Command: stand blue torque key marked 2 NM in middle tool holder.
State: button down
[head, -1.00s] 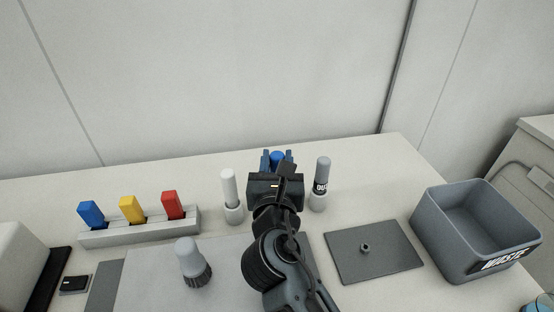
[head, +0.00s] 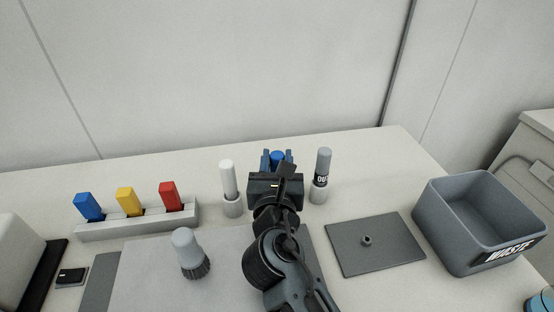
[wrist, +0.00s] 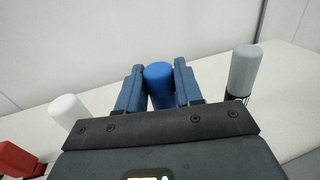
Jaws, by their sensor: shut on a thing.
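My gripper (head: 277,160) is shut on the blue torque key (head: 277,156), whose rounded blue top shows between the two fingers. In the wrist view the blue key (wrist: 159,84) stands roughly upright between the fingers (wrist: 160,90). Its 2 NM mark and lower end are hidden. The middle tool holder is hidden behind my gripper, so I cannot tell whether the key is in it. A white key (head: 228,178) stands in a holder (head: 233,207) to the left. A grey key (head: 323,163) with a dark label stands in a holder (head: 318,195) to the right.
A rack (head: 150,222) with blue, yellow and red pieces stands at the left. A dark plate (head: 375,250) with a knob and a WASTE bin (head: 450,235) lie to the right.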

jog(key=c, duration=0.7)
grip_release()
jog(key=shift+o, duration=0.2)
jog(key=s, duration=0.7)
jog(key=shift+s+d, duration=0.25)
jog(key=shift+s, duration=0.15)
jog(key=shift+s, duration=0.1)
